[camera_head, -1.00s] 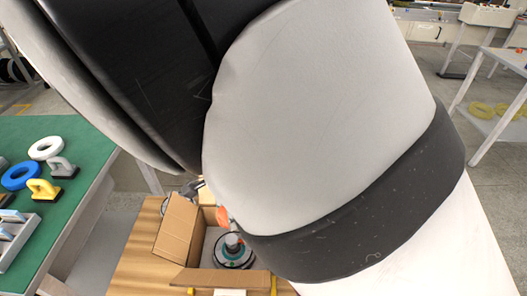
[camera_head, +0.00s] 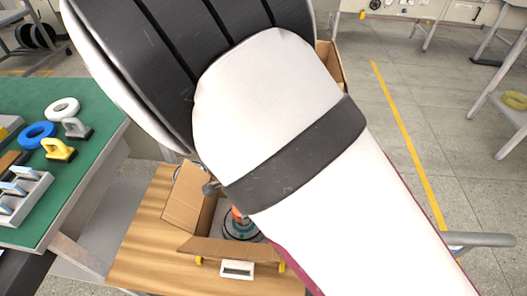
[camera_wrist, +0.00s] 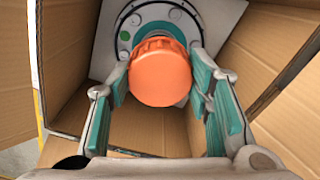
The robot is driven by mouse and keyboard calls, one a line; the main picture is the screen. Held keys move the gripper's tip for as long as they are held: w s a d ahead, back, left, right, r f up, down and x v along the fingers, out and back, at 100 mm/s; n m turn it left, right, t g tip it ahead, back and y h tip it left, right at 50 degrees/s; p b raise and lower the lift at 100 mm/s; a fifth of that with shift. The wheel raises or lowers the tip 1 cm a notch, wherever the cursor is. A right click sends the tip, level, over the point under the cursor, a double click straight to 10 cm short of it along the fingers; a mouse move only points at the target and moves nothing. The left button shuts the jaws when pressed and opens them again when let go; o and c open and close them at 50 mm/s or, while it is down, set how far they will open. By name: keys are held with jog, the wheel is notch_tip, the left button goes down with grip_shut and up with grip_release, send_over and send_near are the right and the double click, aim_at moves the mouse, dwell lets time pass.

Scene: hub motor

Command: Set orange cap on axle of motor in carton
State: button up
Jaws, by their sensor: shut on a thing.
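The orange cap (camera_wrist: 160,72) is between the teal-padded fingers of my gripper (camera_wrist: 160,80), which is shut on it. In the wrist view the cap hides the axle and the middle of the motor (camera_wrist: 128,42), whose round dark-rimmed flange and grey plate show behind it. The motor stands in the open carton (camera_wrist: 62,60). In the head view the cap (camera_head: 238,214) shows right above the motor (camera_head: 240,231), inside the carton (camera_head: 186,198). I cannot tell whether the cap touches the axle. My arm hides much of the carton.
The carton stands on a wooden table (camera_head: 140,255), its flaps spread around my gripper. A small white device (camera_head: 237,269) lies in front of it. At left, a green table (camera_head: 85,108) holds rings, handled blocks and a tray (camera_head: 22,198).

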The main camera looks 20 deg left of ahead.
jog(key=shift+f, duration=0.1)
jog(key=o, duration=0.8)
jog(key=shift+o, duration=0.2)
notch_tip(320, 180, up, 12)
jog(key=p, duration=0.2)
jog(key=shift+r+p, duration=0.2)
jog(key=shift+p, duration=0.15)
jog(key=shift+s, duration=0.1)
